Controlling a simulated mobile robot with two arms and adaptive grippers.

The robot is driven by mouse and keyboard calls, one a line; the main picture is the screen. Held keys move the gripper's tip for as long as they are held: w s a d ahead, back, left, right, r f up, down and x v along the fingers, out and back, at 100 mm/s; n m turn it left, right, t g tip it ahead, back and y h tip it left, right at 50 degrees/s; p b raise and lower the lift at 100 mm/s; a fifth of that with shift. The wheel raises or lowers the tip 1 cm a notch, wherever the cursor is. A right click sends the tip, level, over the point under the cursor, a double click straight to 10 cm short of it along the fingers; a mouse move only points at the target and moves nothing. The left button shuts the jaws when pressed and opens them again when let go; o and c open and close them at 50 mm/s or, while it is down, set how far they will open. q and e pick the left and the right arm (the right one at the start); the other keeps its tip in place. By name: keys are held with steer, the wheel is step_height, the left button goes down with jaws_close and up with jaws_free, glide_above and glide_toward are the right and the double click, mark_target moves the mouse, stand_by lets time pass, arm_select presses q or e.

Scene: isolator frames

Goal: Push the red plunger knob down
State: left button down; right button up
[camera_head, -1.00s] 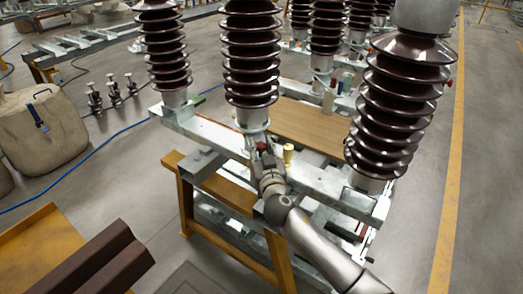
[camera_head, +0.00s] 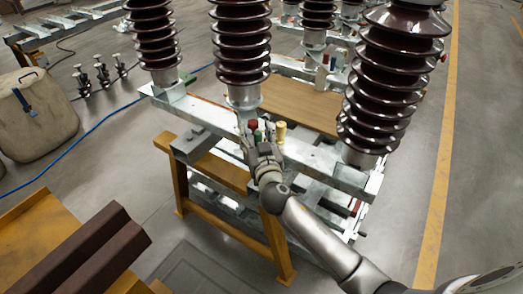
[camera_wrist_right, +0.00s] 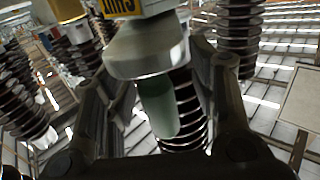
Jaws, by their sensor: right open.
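The red plunger knob (camera_head: 253,125) shows small in the head view, on the galvanized beam below the middle brown insulator. My right gripper (camera_head: 257,138) is in front of it, fingers open and pointing at it. Whether they touch it cannot be told. In the right wrist view the open fingers of the right gripper (camera_wrist_right: 160,85) stand either side of a pale green cylinder (camera_wrist_right: 158,105) under a light grey collar (camera_wrist_right: 150,48). The red knob cannot be made out there. My left gripper is out of view.
A yellow-brass cylinder (camera_head: 281,131) stands just right of the knob. Tall ribbed insulators (camera_head: 242,50) rise behind and beside my right arm. A yellow frame (camera_head: 222,170) stands below the beam (camera_head: 310,158). A wooden board (camera_head: 300,103) lies behind.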

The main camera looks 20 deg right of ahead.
steer(key=s+a, duration=0.1)
steer(key=s, duration=0.7)
steer(key=shift+s, duration=0.4)
